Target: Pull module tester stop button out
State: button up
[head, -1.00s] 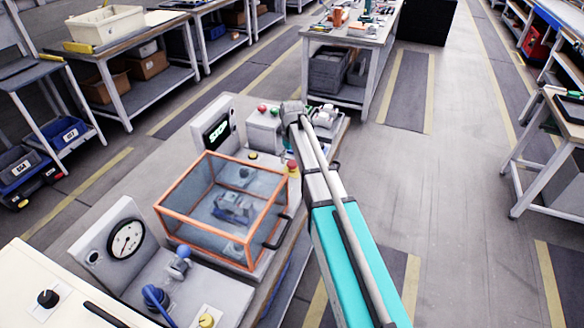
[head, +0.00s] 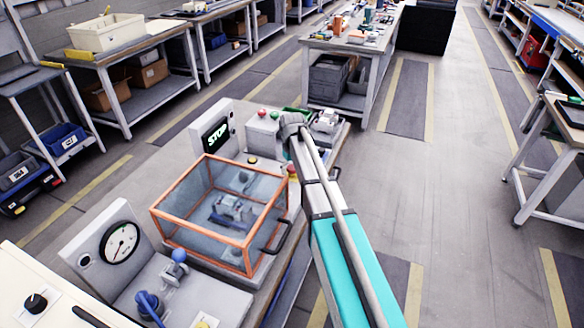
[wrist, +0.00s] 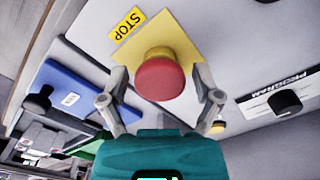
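The stop button is a red mushroom cap (wrist: 160,78) on a yellow collar and plate, with a yellow STOP label (wrist: 129,23) beside it in the wrist view. My gripper (wrist: 161,85) is open, with one fingertip on each side of the red cap and a small gap visible on both sides. In the head view, my arm partly covers the red button (head: 292,170), and my fingers cannot be made out. The tester panel's display (head: 216,135) shows green STOP text.
An orange-framed clear case (head: 220,205) with a black handle stands on the bench. A gauge panel (head: 120,243) and blue-knobbed levers (head: 178,256) are nearer. The wrist view shows a black PROGRAM knob (wrist: 285,101) at right and a blue panel (wrist: 75,90) at left.

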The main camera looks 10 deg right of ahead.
grip_shut()
jog(key=shift+w+r+p, duration=0.15)
jog(key=shift+r+p, duration=0.35)
jog(key=shift+p, duration=0.05)
dwell(0.9)
jog(key=shift+o, duration=1.8)
grip_release()
jog(key=shift+r, duration=0.1)
jog(key=shift+r+p, duration=0.25)
jog(key=shift+p, duration=0.05)
jog(key=shift+r+p, duration=2.95)
jog(key=shift+p, duration=0.05)
jog(key=shift+r, duration=0.15)
